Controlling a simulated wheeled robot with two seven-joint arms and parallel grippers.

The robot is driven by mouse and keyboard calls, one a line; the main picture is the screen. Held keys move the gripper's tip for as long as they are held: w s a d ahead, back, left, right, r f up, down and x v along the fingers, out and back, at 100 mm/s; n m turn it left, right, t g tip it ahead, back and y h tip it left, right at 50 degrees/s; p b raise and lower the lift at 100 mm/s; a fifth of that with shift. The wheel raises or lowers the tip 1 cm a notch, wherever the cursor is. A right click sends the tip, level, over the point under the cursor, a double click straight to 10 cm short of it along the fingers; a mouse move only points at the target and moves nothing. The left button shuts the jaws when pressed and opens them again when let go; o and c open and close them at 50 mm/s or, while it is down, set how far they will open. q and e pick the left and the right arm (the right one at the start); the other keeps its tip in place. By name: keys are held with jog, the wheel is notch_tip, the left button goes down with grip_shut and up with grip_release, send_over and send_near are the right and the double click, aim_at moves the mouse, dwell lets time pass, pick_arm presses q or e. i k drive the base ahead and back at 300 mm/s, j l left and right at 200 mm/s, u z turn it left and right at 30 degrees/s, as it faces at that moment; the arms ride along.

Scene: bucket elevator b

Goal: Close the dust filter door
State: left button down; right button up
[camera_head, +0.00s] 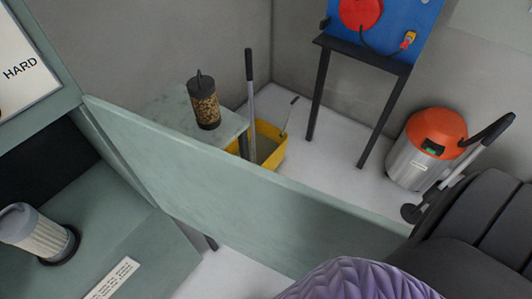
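The dust filter door (235,190) is a pale green panel. It stands wide open, reaching from its edge at the cabinet on the left across the middle of the view toward the lower right. The grey-green cabinet (105,220) is open, and a white pleated filter cartridge (38,235) with a dark base shows at the far left. Neither gripper is in view. A black and purple part of my own body covers the lower right and overlaps the door's far end, so I cannot tell whether it touches the door.
Behind the door are a small table (165,112) with a jar of pellets (203,102), a yellow mop bucket (268,150), a blue panel on a black stand (360,52) and an orange-topped vacuum (428,150). White floor (335,165) shows clear between them.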

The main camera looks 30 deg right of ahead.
aim_at(290, 227)
jog(key=k+l, duration=0.1)
jog(key=l, duration=0.3)
jog(key=k+l, duration=0.1)
jog(key=l, duration=0.35)
jog(key=k+l, duration=0.1)
jog(key=l, duration=0.3)
jog(key=l+u, duration=0.6)
jog(key=u, duration=0.2)
jog(key=l+u, duration=0.3)
jog(key=u, duration=0.15)
jog(key=l+u, duration=0.4)
jog(key=k+j, duration=0.05)
jog(key=j, duration=0.05)
